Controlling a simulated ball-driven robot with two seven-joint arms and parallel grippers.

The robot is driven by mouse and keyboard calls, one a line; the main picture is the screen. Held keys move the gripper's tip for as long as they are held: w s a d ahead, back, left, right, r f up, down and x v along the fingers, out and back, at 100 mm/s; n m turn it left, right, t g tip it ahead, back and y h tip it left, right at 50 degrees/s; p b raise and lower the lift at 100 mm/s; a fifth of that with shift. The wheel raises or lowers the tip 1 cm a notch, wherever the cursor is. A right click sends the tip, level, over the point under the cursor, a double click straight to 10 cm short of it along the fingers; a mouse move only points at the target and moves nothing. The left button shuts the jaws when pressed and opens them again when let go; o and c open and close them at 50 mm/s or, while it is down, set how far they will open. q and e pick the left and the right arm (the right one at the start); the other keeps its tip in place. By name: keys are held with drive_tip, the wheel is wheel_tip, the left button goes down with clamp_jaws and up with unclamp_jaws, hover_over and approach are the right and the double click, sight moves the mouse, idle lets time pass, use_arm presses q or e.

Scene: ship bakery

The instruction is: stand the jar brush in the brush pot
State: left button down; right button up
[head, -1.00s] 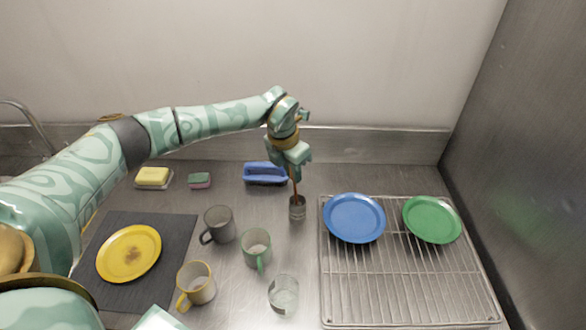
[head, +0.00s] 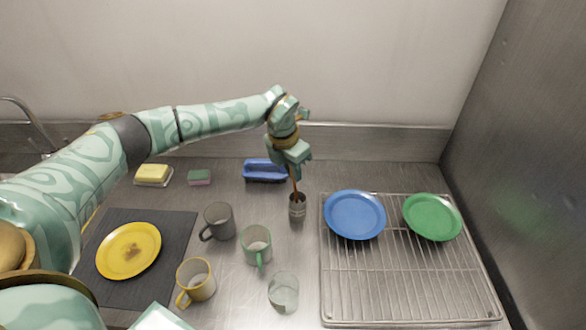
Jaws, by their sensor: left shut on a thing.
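The brush pot (head: 297,211) is a small grey metallic cup on the steel counter, left of the wire rack. My left gripper (head: 295,164) is above the pot, pointing down and shut on the jar brush (head: 295,186). Only a thin reddish-brown length of the brush shows, running from the gripper down to the pot's mouth. Its lower end appears to be inside the pot and is hidden there. Its upper end is hidden by the gripper. My right gripper is not in view.
A wire rack (head: 400,290) holds a blue plate (head: 355,214) and a green plate (head: 432,217). A blue holder (head: 264,171) stands behind. Grey (head: 219,221), green (head: 256,245) and yellow (head: 196,280) mugs and a glass (head: 283,292) stand nearby. A yellow plate (head: 128,250) lies on a dark mat (head: 180,230).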

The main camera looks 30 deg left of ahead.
use_arm(q)
drive_tip(key=shift+f, duration=0.35)
drive_tip(key=c, duration=1.3)
unclamp_jaws()
wheel_tip(320, 180, up, 9)
drive_tip(key=p, duration=0.7)
drive_tip(key=shift+p, duration=0.3)
drive_tip(key=shift+s+f, duration=0.1)
